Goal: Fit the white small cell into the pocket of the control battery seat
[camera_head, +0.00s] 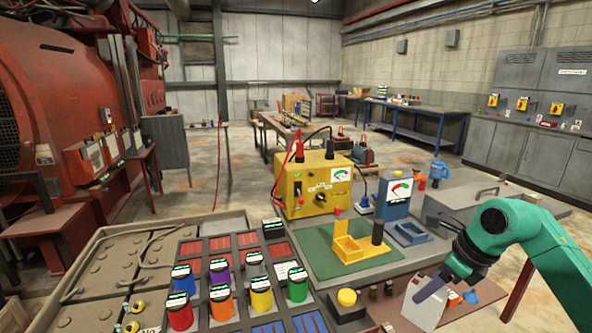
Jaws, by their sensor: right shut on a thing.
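My right gripper (447,278) reaches in from the right edge on a green arm, its jaws pointing down and left. It is shut on a white block (420,308), which looks like the white small cell. A purple bar crosses the block's upper face. The block's lower end is close to the bench front; contact is unclear. A yellow open-topped seat (347,250) with a raised back plate stands on a green mat (318,262). A blue open tray-like seat (408,235) lies right of it. Which one is the control battery seat is unclear. My left gripper is out of view.
A black post (377,232) stands beside the yellow seat. Behind are a yellow meter box (317,186) with cables and a blue meter (396,197). Several coloured cylinders (221,301) fill a rack at left. A yellow knob (347,297) sits at the bench front.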

